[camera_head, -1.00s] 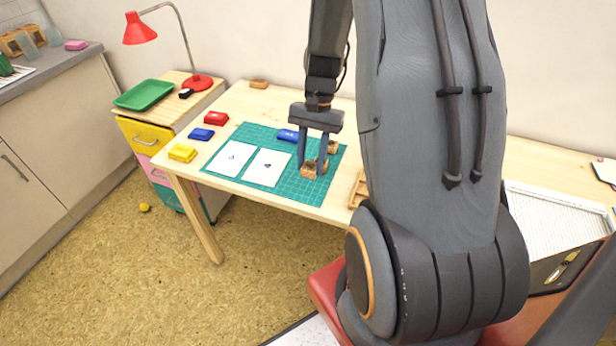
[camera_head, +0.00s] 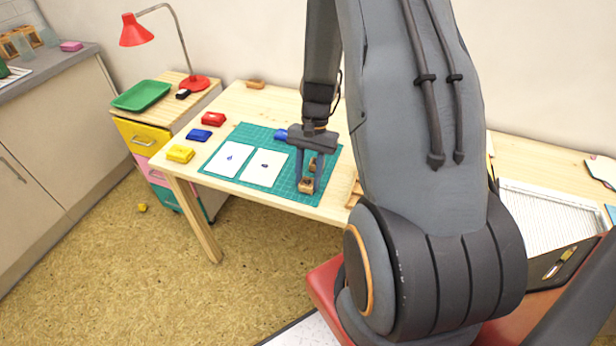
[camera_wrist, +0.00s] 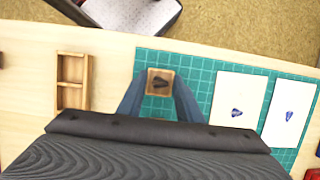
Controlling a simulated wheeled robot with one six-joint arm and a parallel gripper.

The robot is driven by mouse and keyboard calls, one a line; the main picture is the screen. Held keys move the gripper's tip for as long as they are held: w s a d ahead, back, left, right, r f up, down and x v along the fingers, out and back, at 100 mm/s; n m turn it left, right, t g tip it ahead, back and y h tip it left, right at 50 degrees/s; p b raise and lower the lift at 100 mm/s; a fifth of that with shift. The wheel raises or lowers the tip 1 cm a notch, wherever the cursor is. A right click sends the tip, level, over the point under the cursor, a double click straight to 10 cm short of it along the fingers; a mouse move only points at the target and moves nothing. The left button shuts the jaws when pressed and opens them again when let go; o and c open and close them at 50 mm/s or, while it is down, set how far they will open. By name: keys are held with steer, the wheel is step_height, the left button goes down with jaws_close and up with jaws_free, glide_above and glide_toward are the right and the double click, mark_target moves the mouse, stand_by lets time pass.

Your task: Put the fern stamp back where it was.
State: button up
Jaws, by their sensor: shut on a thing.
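My gripper (camera_head: 307,184) is shut on a small wooden stamp (camera_head: 306,188) over the right part of the green cutting mat (camera_head: 246,140), near its front edge. In the wrist view the stamp (camera_wrist: 160,82) sits between my fingertips with a dark mark on its top. I cannot tell whether that mark is a fern, or whether the stamp touches the mat. Another small wooden piece (camera_head: 312,163) shows behind it between my fingers, partly hidden. A wooden tray with compartments (camera_wrist: 86,83) stands on the table beside the mat; in the head view my arm mostly hides it.
Two white sheets (camera_head: 230,159) (camera_head: 265,167) with blue prints lie on the mat. Yellow (camera_head: 180,153), blue (camera_head: 199,134) and red (camera_head: 212,118) inkpads stand left of it. Bare table lies between tray and mat.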

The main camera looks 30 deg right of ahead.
steer(key=o, duration=0.9)
steer(key=b+v, duration=0.3)
steer(key=v, duration=0.9)
steer(key=s+a+r+n+t+h, duration=0.1)
steer(key=s+a+n, duration=0.4)
steer(key=a, duration=0.3)
steer(key=s+a+r+n+t+h, duration=0.1)
steer(key=s+a+r+n, duration=0.1)
steer(key=s+a+n, duration=0.3)
steer(key=a, duration=0.3)
steer(key=shift+r+t+h, duration=0.3)
steer(key=shift+r+t, duration=0.05)
steer(key=shift+t, duration=0.05)
steer(key=shift+d, duration=0.1)
